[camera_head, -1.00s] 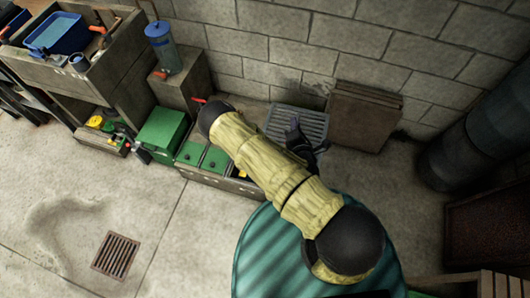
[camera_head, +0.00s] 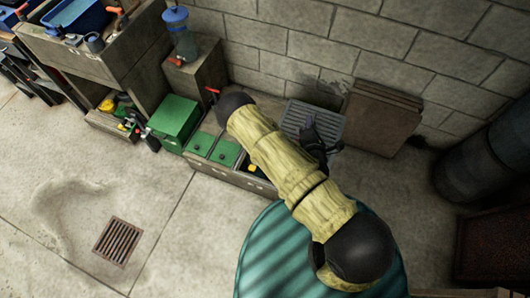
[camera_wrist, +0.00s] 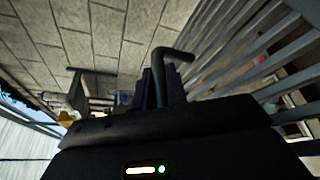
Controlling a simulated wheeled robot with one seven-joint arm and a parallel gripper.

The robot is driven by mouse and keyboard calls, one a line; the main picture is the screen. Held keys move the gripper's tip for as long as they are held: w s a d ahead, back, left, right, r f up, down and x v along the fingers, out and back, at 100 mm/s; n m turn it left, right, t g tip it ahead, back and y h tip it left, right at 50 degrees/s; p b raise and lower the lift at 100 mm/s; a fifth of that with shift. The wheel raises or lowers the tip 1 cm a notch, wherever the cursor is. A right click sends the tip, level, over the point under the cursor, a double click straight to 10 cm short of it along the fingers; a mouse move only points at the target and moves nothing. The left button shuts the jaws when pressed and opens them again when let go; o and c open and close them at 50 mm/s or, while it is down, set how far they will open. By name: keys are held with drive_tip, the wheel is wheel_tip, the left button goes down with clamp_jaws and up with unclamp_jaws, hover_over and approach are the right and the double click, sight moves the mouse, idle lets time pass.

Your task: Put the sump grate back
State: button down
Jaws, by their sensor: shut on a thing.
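A grey slatted grate (camera_head: 315,115) leans at the block wall in the head view. It also fills the right side of the wrist view (camera_wrist: 235,50), close by. My gripper (camera_head: 312,133) is in front of this grate. In the wrist view the gripper (camera_wrist: 163,88), with purple finger pads, is shut on a thin dark bent rod (camera_wrist: 160,62) whose top end turns right. I cannot tell whether the rod is joined to the grate. I see no open sump.
A rusty slotted grate (camera_head: 118,242) is set in the floor beside a shallow worn hollow. Brown boards (camera_head: 380,118) lean right of the grey grate. Green boxes (camera_head: 212,149) stand left of it. A green ribbed round lid (camera_head: 272,250) is in front. Floor at the left is clear.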

drive_tip(key=w+a+f+b, duration=0.3)
drive_tip(key=a+f+b, duration=0.2)
drive_tip(key=f+b, duration=0.8)
drive_tip(key=w+a+f+b, duration=0.4)
drive_tip(key=a+f+b, duration=0.2)
drive_tip(key=f+b, duration=0.8)
drive_tip(key=w+a+f+b, duration=0.4)
drive_tip(key=a+f+b, duration=0.1)
drive_tip(key=f+b, duration=0.9)
drive_tip(key=b, duration=0.3)
drive_tip(key=shift+w+a+f, duration=0.15)
drive_tip(key=shift+w+a, duration=0.05)
drive_tip(key=shift+a, duration=0.1)
drive_tip(key=shift+b, duration=0.3)
wheel_tip(320, 180, down, 7)
drive_tip(key=b, duration=0.6)
drive_tip(key=c, duration=1.3)
unclamp_jaws()
